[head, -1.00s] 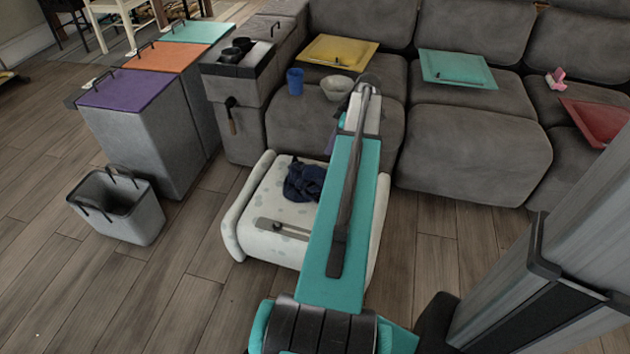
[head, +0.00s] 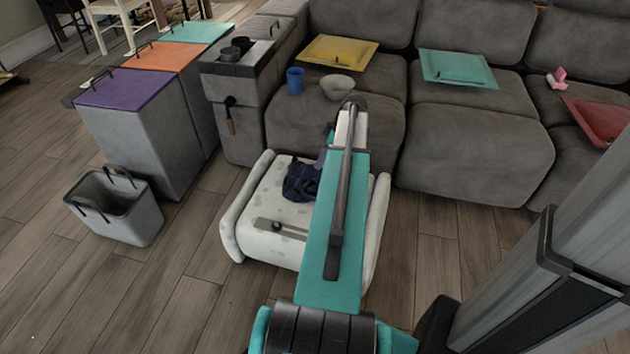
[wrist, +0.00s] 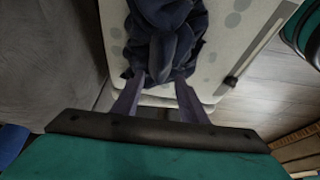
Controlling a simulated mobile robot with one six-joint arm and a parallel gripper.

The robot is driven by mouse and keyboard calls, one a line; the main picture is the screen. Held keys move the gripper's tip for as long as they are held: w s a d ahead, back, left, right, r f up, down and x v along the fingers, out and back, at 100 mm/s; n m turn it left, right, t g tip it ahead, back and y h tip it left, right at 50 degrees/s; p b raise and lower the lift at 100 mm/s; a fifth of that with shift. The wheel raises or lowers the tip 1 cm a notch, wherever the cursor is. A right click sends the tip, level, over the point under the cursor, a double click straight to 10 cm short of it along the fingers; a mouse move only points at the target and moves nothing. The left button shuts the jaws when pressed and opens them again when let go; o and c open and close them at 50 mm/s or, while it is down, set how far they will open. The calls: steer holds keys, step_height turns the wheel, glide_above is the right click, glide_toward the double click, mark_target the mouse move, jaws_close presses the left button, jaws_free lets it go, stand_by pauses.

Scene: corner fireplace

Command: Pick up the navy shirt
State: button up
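The navy shirt (head: 301,183) lies crumpled on the white, grey-spotted ottoman (head: 258,215), towards its back. In the wrist view the shirt (wrist: 168,40) is a dark bundle just beyond the fingertips of my gripper (wrist: 158,84). The two fingers stand apart, so the gripper is open. The fingertips overlap the shirt's near edge in the picture, but I cannot tell whether they touch it. In the head view my gripper (head: 324,157) shows only in part at the shirt's upper right, with the rest hidden by my arm.
A flat grey bar with a dark knob (head: 278,228) lies across the ottoman's front. The grey sofa (head: 466,150) stands behind, with a blue cup (head: 295,80) and a bowl (head: 338,87) on it. A grey basket (head: 115,205) stands left. Wooden floor is clear in front.

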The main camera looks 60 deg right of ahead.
mark_target(315, 176)
steer(key=shift+b+x, duration=1)
steer(key=shift+x, duration=1.65)
jaws_close()
